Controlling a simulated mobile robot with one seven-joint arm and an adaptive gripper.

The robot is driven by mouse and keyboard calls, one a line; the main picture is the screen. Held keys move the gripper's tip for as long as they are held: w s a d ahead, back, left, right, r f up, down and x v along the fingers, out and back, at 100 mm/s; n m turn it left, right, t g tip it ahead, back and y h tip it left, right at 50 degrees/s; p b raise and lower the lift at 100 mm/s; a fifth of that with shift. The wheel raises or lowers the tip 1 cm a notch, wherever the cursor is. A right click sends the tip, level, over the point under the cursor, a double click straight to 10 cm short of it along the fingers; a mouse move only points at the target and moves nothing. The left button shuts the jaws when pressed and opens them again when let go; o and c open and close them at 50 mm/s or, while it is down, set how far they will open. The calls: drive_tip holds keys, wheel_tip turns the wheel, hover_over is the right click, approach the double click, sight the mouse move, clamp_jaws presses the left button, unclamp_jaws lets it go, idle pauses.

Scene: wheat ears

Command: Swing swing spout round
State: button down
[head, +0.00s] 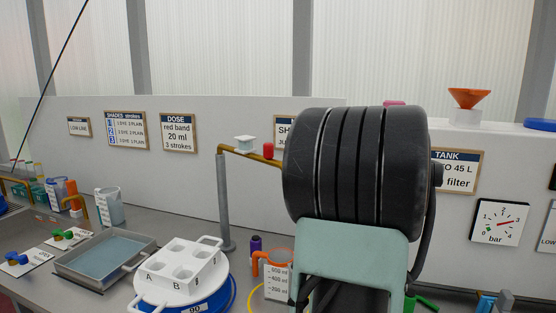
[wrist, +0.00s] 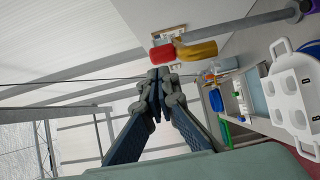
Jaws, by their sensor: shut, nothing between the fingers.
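The swing spout is a brass pipe (head: 236,152) on top of a grey upright post (head: 225,200), left of my arm in the head view. It points right and ends in a red tip (head: 268,151). In the wrist view the brass pipe (wrist: 197,50) and red tip (wrist: 162,54) show just above my gripper (wrist: 160,76). The gripper is shut and empty. Its fingertips look close to the red tip; I cannot tell if they touch. In the head view my arm hides the gripper.
A white block with cups (head: 185,268) sits below the spout, and an orange-handled jug (head: 278,275) stands to its right. A tray of bluish liquid (head: 105,255) lies left. A white wall (head: 180,180) with signs runs behind. The air around the spout looks clear.

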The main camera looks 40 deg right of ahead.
drive_tip(key=s+d+m+y+b, duration=0.1)
drive_tip(key=d+m+b, duration=0.25)
drive_tip(key=m, duration=1.45)
drive_tip(key=s+d+m+y+b, duration=0.15)
drive_tip(key=d+m, duration=0.35)
drive_tip(key=m, duration=1.2)
drive_tip(key=w+a+p, duration=0.2)
drive_tip(key=w+a, duration=0.3)
drive_tip(key=w, duration=0.6)
drive_tip(key=shift+w+r+h+p, duration=0.15)
drive_tip(key=shift+w+h+p, duration=0.1)
drive_tip(key=shift+h+p, duration=0.1)
